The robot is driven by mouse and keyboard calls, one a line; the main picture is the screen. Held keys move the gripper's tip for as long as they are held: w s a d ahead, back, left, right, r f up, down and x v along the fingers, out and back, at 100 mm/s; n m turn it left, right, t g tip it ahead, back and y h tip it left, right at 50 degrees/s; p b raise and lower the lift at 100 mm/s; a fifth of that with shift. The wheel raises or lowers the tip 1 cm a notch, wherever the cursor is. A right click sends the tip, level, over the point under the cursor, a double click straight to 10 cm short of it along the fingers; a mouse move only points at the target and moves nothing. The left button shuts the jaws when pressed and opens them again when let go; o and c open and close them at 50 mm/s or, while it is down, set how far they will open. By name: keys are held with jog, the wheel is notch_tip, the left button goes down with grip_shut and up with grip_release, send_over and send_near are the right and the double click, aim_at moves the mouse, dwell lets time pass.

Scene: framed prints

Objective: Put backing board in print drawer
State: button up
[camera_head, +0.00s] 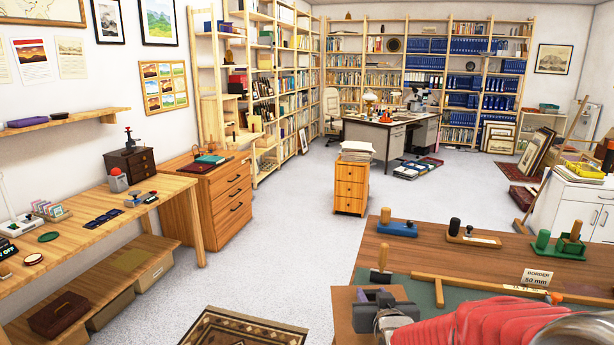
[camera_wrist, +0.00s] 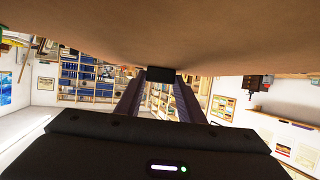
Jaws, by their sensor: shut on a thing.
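A plain brown board, which looks like the backing board (camera_wrist: 160,35), fills the upper part of the wrist view. My gripper's dark fingers (camera_wrist: 160,77) reach up to its edge and are shut on it. In the head view my gripper (camera_head: 372,300) is at the bottom, right of centre, with the brown board (camera_head: 341,318) beside and below it; part of the board is hidden by my arm. A wooden chest with several drawers (camera_head: 232,208) stands at left and a smaller drawer unit (camera_head: 350,190) near the middle. Their drawers look closed. I cannot tell which holds the print drawer.
A workbench (camera_head: 400,255) at right carries wooden-handled tools, a rail and a "BORDER 50 mm" sign (camera_head: 536,279). A long table (camera_head: 110,228) stands at left. A patterned rug (camera_head: 243,330) lies in front. The grey floor between is clear.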

dwell(0.3)
jog(key=f, duration=0.2)
jog(key=w+f, duration=0.1)
jog(key=f, duration=0.2)
jog(key=shift+s, duration=0.2)
dwell(0.3)
